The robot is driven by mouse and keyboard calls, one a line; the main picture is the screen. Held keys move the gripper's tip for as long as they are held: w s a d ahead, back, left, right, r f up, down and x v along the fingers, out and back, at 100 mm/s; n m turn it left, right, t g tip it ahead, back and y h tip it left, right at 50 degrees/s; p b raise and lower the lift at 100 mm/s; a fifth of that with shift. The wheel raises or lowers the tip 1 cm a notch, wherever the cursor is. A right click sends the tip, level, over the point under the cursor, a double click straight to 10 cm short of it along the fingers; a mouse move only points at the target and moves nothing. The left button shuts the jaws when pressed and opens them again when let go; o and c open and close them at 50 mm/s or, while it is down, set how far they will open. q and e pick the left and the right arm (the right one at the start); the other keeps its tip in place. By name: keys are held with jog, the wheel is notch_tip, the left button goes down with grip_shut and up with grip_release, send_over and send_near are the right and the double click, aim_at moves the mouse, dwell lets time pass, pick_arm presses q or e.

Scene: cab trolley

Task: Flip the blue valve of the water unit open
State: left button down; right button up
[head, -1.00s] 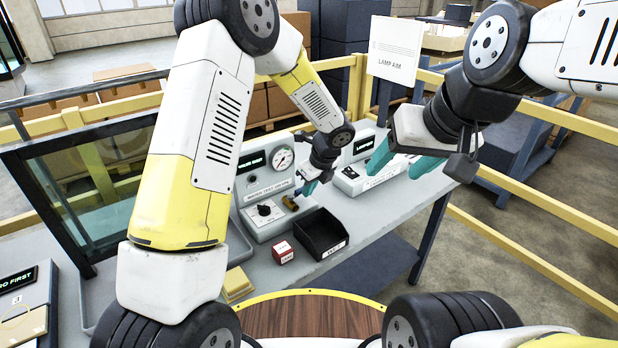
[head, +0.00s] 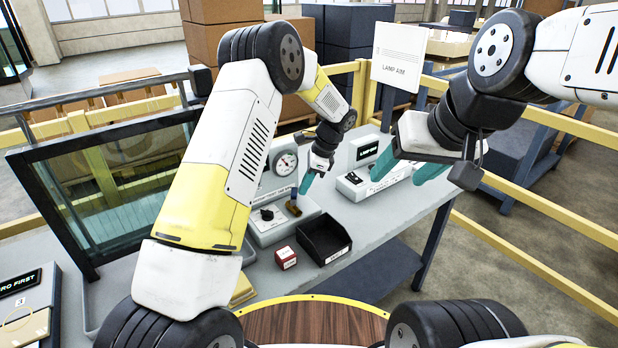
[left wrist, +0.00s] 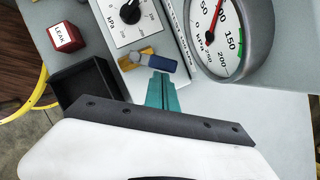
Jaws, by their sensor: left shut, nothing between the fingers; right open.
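The water unit (head: 270,234) stands on the bench with a dial gauge, a black knob and a small brass valve (head: 294,208). The valve's blue handle (head: 294,192) stands up from the brass body. In the left wrist view the blue handle (left wrist: 162,64) lies at one end of the brass body (left wrist: 130,60). My left gripper (head: 304,187) is shut and empty, just right of the handle. In the left wrist view its teal fingertips (left wrist: 161,76) are close by the handle; I cannot tell whether they touch. My right gripper (head: 400,178) is open and empty, above the bench's right part.
A black open bin (head: 323,240) and a red cube marked LEAK (head: 286,258) stand in front of the unit. A white lamp unit (head: 362,183) stands to its right. A framed glass panel (head: 110,175) stands at left. The bench's right front is clear.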

pick_arm(q)
jog(key=shift+w+a+n+g, duration=0.2)
jog(key=shift+a+n+g, duration=0.15)
jog(key=shift+n, duration=0.35)
jog(key=shift+a, duration=0.15)
jog(key=shift+w+a, duration=0.15)
